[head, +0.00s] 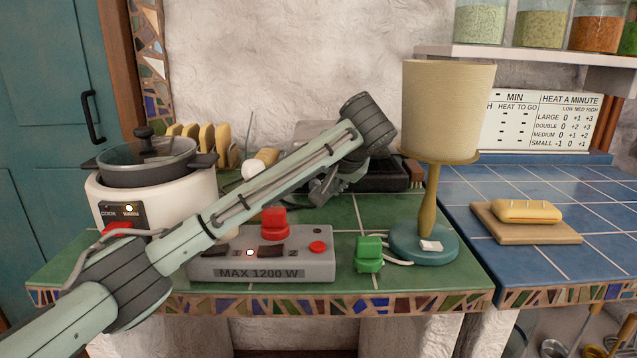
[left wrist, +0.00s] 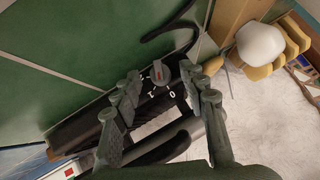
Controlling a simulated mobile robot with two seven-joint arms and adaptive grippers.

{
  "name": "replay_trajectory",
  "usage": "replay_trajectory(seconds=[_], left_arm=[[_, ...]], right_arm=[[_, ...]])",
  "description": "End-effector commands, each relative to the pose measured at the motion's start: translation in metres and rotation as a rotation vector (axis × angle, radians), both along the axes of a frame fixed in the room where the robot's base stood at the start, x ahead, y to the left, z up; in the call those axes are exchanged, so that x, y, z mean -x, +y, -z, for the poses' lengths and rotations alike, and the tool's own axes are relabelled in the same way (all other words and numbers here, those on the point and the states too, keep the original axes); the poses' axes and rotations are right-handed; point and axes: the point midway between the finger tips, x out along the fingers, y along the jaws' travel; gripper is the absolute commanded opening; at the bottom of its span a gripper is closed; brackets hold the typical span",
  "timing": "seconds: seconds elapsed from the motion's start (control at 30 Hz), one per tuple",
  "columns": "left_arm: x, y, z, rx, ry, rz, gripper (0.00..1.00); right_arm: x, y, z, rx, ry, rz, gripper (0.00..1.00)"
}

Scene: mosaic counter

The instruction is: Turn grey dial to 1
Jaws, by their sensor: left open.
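The grey dial (left wrist: 158,73) with a small red mark sits on a dark appliance (left wrist: 75,133) in the left wrist view. White figures 0 and 1 show beside it; I cannot tell exactly which figure the mark points at. My left gripper (left wrist: 162,80) is open, with a finger on either side of the dial; I cannot tell whether they touch it. In the head view, my left gripper (head: 325,188) is low at the front of the dark appliance (head: 388,176), and the dial is hidden there. My right gripper is in neither view.
My left arm crosses above a grey power strip (head: 270,262) with a red plug (head: 273,222). A white cooker (head: 160,197) stands left, a lamp (head: 437,110) right. A green plug (head: 369,252) lies on the tiles. The blue counter (head: 560,200) is mostly free.

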Motion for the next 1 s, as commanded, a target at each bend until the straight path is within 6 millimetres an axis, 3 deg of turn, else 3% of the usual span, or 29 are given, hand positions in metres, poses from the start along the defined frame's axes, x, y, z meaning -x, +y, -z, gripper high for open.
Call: replay_trajectory(seconds=[0.47,0.87,1.0], left_arm=[[0.044,-0.017,-0.046,-0.001,-0.008,0.002,0.43],[0.053,-0.019,-0.049,0.000,0.000,0.000,0.43],[0.052,-0.019,-0.050,0.000,-0.003,0.003,0.28]], right_arm=[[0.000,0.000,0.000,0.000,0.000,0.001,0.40],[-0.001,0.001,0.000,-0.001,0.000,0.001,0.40],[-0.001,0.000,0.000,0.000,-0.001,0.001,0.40]])
